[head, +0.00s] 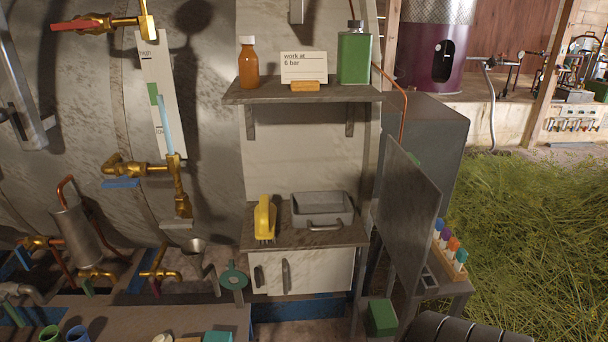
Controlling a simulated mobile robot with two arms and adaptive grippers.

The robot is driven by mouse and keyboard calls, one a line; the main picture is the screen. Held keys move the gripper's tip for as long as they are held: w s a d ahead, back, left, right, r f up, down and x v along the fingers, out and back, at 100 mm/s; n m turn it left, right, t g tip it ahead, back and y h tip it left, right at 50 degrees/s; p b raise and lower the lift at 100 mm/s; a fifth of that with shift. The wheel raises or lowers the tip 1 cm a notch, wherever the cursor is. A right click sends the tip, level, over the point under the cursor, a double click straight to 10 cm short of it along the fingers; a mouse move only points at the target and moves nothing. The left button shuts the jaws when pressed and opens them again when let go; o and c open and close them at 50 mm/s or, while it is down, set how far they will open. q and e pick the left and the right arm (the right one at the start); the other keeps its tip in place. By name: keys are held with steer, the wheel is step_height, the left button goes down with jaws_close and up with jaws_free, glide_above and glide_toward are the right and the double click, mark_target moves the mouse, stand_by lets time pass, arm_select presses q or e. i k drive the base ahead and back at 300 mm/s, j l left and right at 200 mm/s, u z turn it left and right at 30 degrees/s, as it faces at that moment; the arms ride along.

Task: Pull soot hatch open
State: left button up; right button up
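A pale front panel (318,272) sits under the lower shelf in the middle of the head view, and it looks like the soot hatch, though no label confirms this. It appears closed, flush under the shelf. Two dark upright handles stand on its left part, one handle (259,277) near the left edge and another handle (286,275) just right of it. Neither of my grippers shows in the view, and nothing touches the handles.
The lower shelf (340,238) holds a yellow brush (265,218) and a grey pan (322,209). A grey upright panel (408,215) stands to the right. A green valve wheel (234,279) is close on the left. A green box (381,318) is low at right.

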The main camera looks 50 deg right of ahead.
mark_target(329, 270)
steer(key=z, duration=1.6)
